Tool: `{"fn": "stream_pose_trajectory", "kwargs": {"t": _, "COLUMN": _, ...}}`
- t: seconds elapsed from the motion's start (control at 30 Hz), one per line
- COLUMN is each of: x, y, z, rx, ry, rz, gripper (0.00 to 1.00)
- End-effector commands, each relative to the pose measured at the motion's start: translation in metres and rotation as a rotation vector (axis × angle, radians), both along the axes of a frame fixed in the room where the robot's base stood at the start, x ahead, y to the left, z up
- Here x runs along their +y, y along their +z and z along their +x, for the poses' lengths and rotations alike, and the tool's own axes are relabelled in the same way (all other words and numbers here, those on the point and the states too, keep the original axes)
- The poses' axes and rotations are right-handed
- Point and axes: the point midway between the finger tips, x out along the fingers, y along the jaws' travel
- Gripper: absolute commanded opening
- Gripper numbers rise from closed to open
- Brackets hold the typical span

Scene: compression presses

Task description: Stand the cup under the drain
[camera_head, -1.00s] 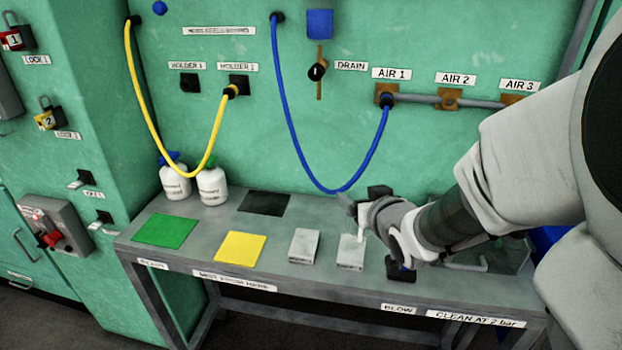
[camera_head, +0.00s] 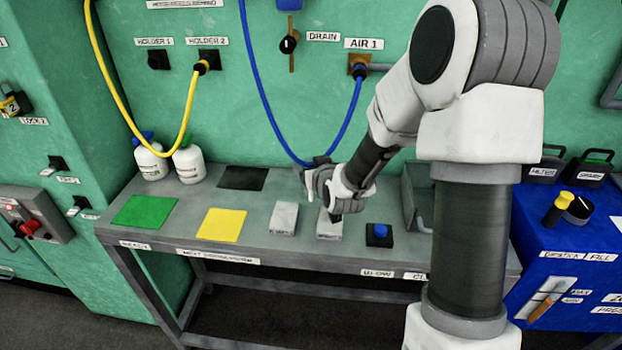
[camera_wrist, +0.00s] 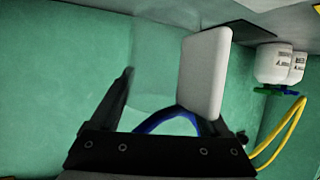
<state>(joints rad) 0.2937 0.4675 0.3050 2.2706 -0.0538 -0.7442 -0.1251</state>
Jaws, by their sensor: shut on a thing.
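My gripper (camera_head: 318,180) is low over the back of the grey bench, behind the right-hand pale block. In the wrist view, which is upside down, its left finger (camera_wrist: 122,92) is plain, and the right finger is mostly hidden behind a pale block (camera_wrist: 204,75). A faint, clear shape that looks like the cup (camera_wrist: 155,65) lies against the left finger; its rim and base are hard to make out. The gripper appears shut on it. The drain (camera_head: 291,62) is a brass pipe with a black knob on the green wall, above and left of my gripper.
The blue hose (camera_head: 262,100) loops down close to my gripper. Two pale blocks (camera_head: 284,218) and a blue button (camera_head: 380,233) stand along the bench front. Two white bottles (camera_head: 188,164) stand at the back left. The green mat (camera_head: 145,212) and yellow mat (camera_head: 221,225) are bare.

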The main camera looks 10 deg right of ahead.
Motion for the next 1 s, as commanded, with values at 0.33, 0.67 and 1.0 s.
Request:
{"fn": "stream_pose_trajectory", "kwargs": {"t": 0.33, "x": 0.001, "y": -0.036, "z": 0.003, "rx": 0.004, "ry": -0.001, "rz": 0.002, "gripper": 0.26}}
{"fn": "stream_pose_trajectory", "kwargs": {"t": 0.67, "x": 0.001, "y": -0.042, "z": 0.003, "rx": -0.001, "ry": 0.0, "rz": -0.001, "gripper": 0.26}}
{"fn": "stream_pose_trajectory", "kwargs": {"t": 1.0, "x": 0.001, "y": -0.045, "z": 0.003, "rx": 0.0, "ry": 0.0, "rz": 0.0, "gripper": 1.0}}
